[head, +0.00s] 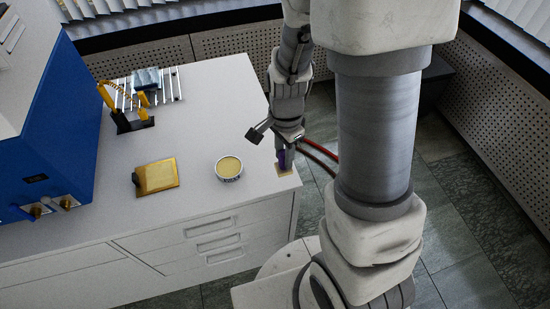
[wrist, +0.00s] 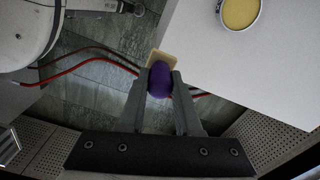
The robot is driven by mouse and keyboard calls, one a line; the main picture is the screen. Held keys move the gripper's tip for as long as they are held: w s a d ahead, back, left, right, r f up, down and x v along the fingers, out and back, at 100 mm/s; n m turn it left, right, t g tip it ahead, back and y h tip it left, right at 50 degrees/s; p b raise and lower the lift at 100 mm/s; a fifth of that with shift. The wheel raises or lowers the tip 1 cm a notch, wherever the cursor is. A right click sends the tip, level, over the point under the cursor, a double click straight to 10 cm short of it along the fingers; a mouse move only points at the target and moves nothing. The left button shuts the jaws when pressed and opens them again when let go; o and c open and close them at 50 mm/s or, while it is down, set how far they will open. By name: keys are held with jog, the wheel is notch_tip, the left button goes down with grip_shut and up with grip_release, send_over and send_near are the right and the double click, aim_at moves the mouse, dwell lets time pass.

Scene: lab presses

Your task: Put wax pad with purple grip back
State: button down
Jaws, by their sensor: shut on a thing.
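The wax pad with purple grip is in my gripper. In the wrist view its purple grip (wrist: 160,80) sits between the two fingers of my gripper (wrist: 160,92), and its pale pad (wrist: 163,57) shows past the fingertips. In the head view the purple grip (head: 286,158) is at my gripper (head: 284,155) at the right end of the white counter, and the pale pad (head: 284,169) shows below it by the counter's right edge. I cannot tell whether the pad touches the counter. My gripper is shut on the grip.
A round tin of yellow wax (head: 229,168) stands left of my gripper. A gold plate (head: 158,176) lies further left. A yellow-and-black stand (head: 130,107) and a slatted rack with a blue-grey item (head: 147,79) are behind. A blue machine (head: 45,140) fills the left. The counter's middle is clear.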

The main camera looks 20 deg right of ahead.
jog(key=shift+d, duration=0.15)
jog(key=shift+w+a+f, duration=0.25)
jog(key=shift+w+f, duration=1.6)
jog(key=shift+w, duration=0.05)
jog(key=shift+w+a+f, duration=0.2)
jog(key=shift+w+f, duration=1.6)
jog(key=shift+w, duration=0.05)
jog(key=shift+w+a+f, duration=0.25)
jog(key=shift+w+f, duration=1.6)
jog(key=shift+w, duration=0.05)
jog(key=shift+f, duration=0.1)
jog(key=c, duration=0.6)
grip_release()
